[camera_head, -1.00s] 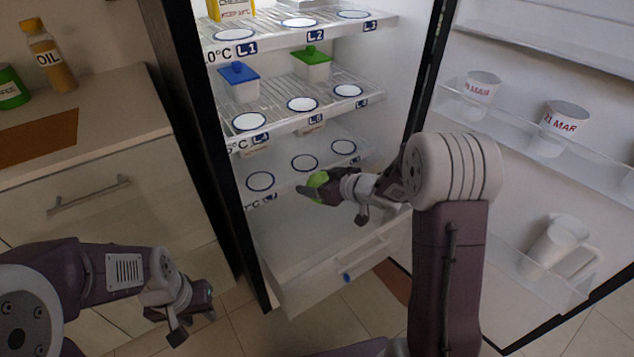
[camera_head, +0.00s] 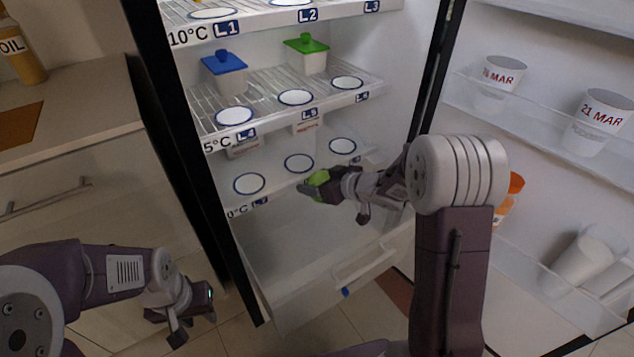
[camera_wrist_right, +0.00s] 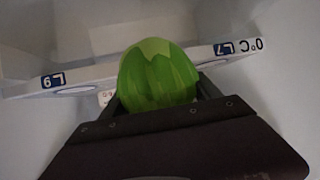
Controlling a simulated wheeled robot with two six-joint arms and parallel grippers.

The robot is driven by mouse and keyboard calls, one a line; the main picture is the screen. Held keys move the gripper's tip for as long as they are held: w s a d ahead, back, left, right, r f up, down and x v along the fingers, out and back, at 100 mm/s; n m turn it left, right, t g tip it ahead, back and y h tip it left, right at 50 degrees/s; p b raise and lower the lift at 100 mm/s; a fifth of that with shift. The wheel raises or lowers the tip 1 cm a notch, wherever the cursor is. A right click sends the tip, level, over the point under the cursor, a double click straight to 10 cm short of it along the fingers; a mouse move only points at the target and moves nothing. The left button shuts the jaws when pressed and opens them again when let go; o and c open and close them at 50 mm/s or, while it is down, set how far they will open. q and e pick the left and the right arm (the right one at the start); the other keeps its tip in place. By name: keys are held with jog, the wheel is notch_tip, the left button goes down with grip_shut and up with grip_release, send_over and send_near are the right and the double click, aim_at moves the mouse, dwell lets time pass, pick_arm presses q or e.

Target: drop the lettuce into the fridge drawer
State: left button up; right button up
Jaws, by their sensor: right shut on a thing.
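The green lettuce (camera_head: 318,179) is in my right gripper (camera_head: 322,188), in front of the lowest fridge shelf and above the open drawer. In the right wrist view the lettuce (camera_wrist_right: 158,76) sits between the fingers, which are shut on it. The fridge drawer (camera_head: 372,262) is pulled out at the bottom of the fridge; its inside looks empty where I can see it. My left gripper (camera_head: 196,318) hangs at the lower left, away from the fridge, with nothing seen in it; its jaw opening is unclear.
Shelves with ring markers hold a blue-lidded box (camera_head: 226,72) and a green-lidded box (camera_head: 307,54). The open door at the right carries cups (camera_head: 598,120), a pitcher (camera_head: 588,262) and an orange item (camera_head: 509,195). A counter (camera_head: 75,105) with an oil bottle (camera_head: 22,52) stands left.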

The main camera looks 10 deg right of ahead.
jog(key=shift+f, duration=0.6)
pick_arm(q)
jog(key=shift+f, duration=0.65)
pick_arm(e)
jog(key=shift+r, duration=0.15)
jog(key=o, duration=1.6)
jog(key=shift+o, duration=0.2)
pick_arm(q)
notch_tip(320, 180, up, 5)
jog(key=p, duration=0.5)
jog(key=shift+r, duration=0.15)
pick_arm(e)
jog(key=v, duration=0.9)
